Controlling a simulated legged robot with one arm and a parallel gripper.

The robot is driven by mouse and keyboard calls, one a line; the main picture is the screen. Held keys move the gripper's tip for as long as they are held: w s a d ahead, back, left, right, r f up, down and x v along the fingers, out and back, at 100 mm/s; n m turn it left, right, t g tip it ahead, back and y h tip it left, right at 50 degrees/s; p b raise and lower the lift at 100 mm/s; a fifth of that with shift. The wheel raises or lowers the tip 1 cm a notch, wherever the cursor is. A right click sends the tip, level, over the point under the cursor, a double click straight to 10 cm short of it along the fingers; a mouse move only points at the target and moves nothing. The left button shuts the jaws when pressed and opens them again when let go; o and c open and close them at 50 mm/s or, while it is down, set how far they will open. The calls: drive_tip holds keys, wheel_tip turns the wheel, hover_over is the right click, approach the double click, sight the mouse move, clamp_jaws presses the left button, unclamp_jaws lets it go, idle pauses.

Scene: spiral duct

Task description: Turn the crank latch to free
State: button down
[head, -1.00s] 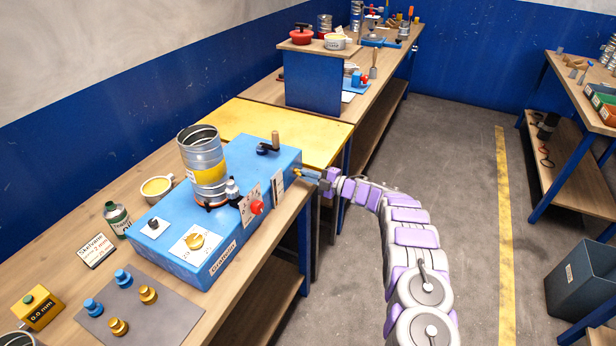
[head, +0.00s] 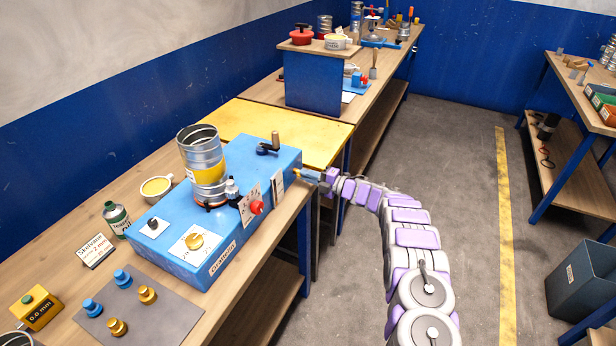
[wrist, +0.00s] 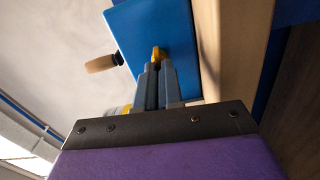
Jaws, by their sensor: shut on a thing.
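The blue machine box (head: 165,262) stands on the near bench. A black crank (head: 268,148) with an upright wooden handle is on its top near the back; the handle (wrist: 102,64) also shows in the wrist view. A small yellow latch piece (head: 297,173) sits at the box's right side, and it shows between my fingertips in the wrist view (wrist: 158,52). My gripper (head: 308,175) reaches it from the right, with its fingers (wrist: 158,72) closed on it. The fingers cover part of the latch, so its exact turn angle is hard to tell.
A ribbed metal duct (head: 203,160) with a yellow band stands on the box. A red knob (head: 257,207) is on the box's front side. The wooden bench edge (head: 285,215) runs close below my gripper. Open floor (head: 445,160) lies to the right.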

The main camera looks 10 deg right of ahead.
drive_tip(key=c, duration=1.3)
unclamp_jaws()
drive_tip(key=shift+f, duration=0.1)
drive_tip(key=shift+d, duration=0.1)
drive_tip(key=p+v, duration=0.3)
drive_tip(key=v, duration=1.4)
drive_tip(key=shift+s+d, duration=0.1)
